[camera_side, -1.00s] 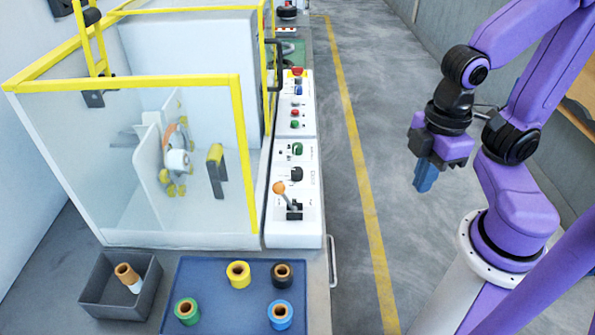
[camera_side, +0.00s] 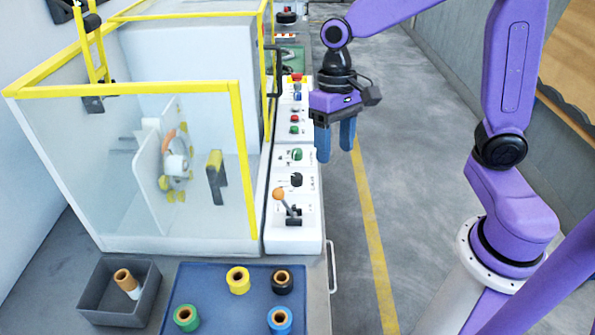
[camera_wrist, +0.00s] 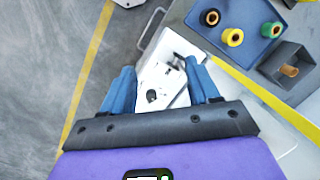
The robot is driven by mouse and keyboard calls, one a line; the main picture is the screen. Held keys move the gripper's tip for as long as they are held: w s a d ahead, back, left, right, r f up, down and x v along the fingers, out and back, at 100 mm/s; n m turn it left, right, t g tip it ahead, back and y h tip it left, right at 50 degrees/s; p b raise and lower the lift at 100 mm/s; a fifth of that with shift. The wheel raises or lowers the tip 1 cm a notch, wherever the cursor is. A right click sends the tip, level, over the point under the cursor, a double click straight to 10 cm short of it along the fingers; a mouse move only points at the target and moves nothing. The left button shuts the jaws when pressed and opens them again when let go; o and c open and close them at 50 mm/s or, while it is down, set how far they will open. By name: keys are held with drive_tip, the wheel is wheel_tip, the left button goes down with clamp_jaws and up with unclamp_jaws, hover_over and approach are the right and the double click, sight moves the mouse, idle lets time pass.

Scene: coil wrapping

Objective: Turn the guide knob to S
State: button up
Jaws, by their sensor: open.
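The control panel (camera_side: 310,210) is a white strip along the machine's right side. It carries a black knob (camera_side: 296,179) and, farther back, a green knob (camera_side: 297,154). The labels are too small to read, so I cannot tell which is the guide knob or where it points. My gripper (camera_side: 335,153) is open and empty, with blue fingers pointing down, above and just right of the panel near the knobs. In the wrist view, the black knob (camera_wrist: 152,96) shows between the fingers of my gripper (camera_wrist: 158,68), apart from them.
An orange-topped lever (camera_side: 279,194) stands in front of the black knob. Several buttons (camera_side: 295,118) sit farther back. A yellow-framed guard (camera_side: 245,160) borders the panel's left. A blue tray (camera_side: 215,290) with coloured rolls and a grey bin (camera_side: 100,300) are in front.

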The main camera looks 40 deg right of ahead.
drive_tip(key=w+d+f+m+y, duration=0.15)
drive_tip(key=w+d+m, duration=0.25)
drive_tip(key=w+m, duration=0.45)
drive_tip(key=m+y, duration=0.2)
drive_tip(key=m, duration=0.3)
approach(297, 175)
drive_tip(key=shift+h, duration=0.35)
drive_tip(key=x, duration=0.8)
drive_tip(key=shift+s+a+f, duration=0.1)
drive_tip(key=shift+a+f, duration=0.15)
drive_tip(key=shift+a, duration=0.2)
drive_tip(key=shift+n, duration=0.25)
drive_tip(key=c, duration=1)
